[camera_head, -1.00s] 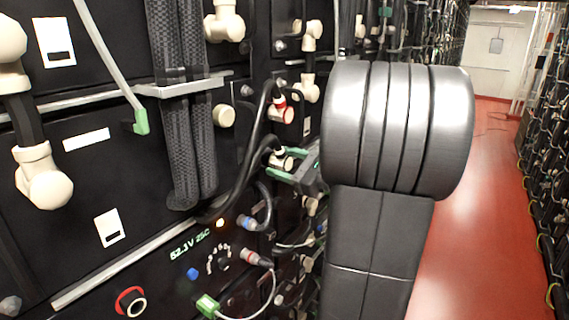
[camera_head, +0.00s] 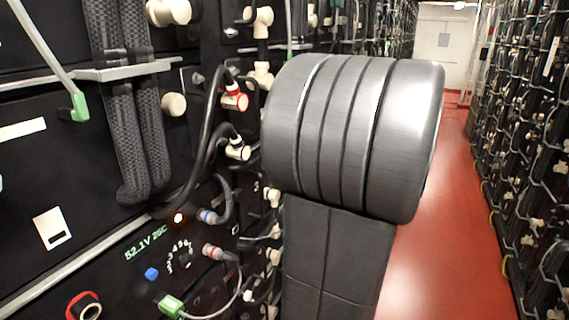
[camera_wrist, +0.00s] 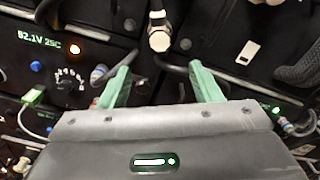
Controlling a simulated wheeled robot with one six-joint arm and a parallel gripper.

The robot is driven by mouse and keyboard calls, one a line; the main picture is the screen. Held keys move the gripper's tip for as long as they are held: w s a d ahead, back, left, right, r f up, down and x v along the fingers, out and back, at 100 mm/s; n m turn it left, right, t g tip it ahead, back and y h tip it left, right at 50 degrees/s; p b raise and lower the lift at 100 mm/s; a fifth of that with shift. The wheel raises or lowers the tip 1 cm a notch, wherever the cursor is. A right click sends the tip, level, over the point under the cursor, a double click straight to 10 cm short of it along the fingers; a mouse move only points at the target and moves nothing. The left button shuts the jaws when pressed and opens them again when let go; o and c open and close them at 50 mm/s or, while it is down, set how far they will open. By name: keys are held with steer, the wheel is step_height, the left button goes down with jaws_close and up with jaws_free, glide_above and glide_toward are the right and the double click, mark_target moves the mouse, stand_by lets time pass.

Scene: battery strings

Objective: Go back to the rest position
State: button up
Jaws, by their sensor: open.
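My gripper (camera_wrist: 159,69) shows in the wrist view with its two green fingers spread wide and nothing between them. A cream cable connector (camera_wrist: 159,38) on the battery front lies just beyond the fingertips, apart from them. In the head view my gripper is hidden behind my own large grey arm links, which fill the middle of the picture. There the battery rack front (camera_head: 60,165) stands at the left, close to my arm.
A red-ringed plug (camera_head: 234,101) and a cream plug (camera_head: 238,152) with black cables stick out left of my arm. The lit display (camera_head: 146,244) reads 52.1V 25C. Red aisle floor (camera_head: 440,240) is clear at right, with another rack (camera_head: 530,150) beyond.

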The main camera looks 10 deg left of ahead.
mark_target(247, 153)
steer(key=shift+a, duration=0.1)
steer(key=p+x, duration=0.3)
steer(key=x, duration=1)
steer(key=shift+a, duration=0.3)
steer(key=shift+d, duration=0.2)
